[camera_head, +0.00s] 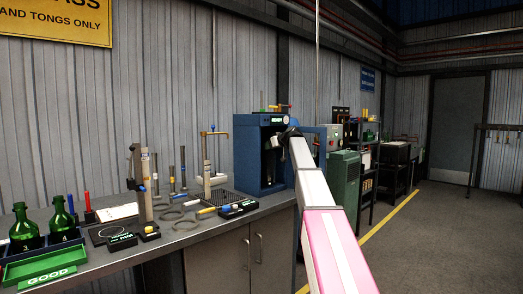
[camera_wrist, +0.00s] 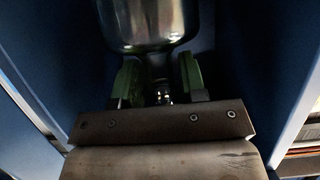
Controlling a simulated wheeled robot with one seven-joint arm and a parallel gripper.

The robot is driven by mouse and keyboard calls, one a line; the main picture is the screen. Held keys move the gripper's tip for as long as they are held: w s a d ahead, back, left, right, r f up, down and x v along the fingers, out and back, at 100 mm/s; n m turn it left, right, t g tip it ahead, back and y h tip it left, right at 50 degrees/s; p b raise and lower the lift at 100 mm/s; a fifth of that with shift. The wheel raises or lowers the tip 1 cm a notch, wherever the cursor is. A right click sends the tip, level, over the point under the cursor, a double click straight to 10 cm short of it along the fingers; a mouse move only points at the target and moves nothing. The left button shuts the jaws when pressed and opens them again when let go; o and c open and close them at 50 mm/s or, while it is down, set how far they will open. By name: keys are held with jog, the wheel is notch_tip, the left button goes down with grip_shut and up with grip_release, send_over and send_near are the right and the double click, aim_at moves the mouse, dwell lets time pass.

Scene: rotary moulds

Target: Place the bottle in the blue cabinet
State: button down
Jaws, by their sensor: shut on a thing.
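The blue cabinet (camera_head: 248,150) stands open-fronted on the workbench, at its far end. My gripper (camera_head: 280,136) is at the cabinet's opening, and my arm covers its right part. In the wrist view my gripper (camera_wrist: 160,78) has green pads and is shut on a shiny, grey, rounded body, which I take to be the bottle (camera_wrist: 148,22). The bottle's far end runs out of the picture. Blue cabinet walls (camera_wrist: 40,60) show on both sides of it. I cannot tell whether the bottle touches the cabinet floor.
Two green bottles (camera_head: 24,232) stand in a dark holder behind a green GOOD tray (camera_head: 48,268). Stands, rings and small tools crowd the workbench (camera_head: 180,250) left of the cabinet. A green machine (camera_head: 343,185) stands to the right. The floor (camera_head: 440,240) at right is clear.

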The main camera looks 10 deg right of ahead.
jog(key=r+x, duration=0.1)
jog(key=x, duration=0.5)
jog(key=shift+w+a, duration=0.2)
jog(key=shift+w, duration=0.1)
jog(key=shift+f, duration=0.2)
dwell(0.3)
jog(key=c, duration=0.7)
grip_release()
jog(key=shift+f, duration=0.1)
jog(key=v, duration=1.2)
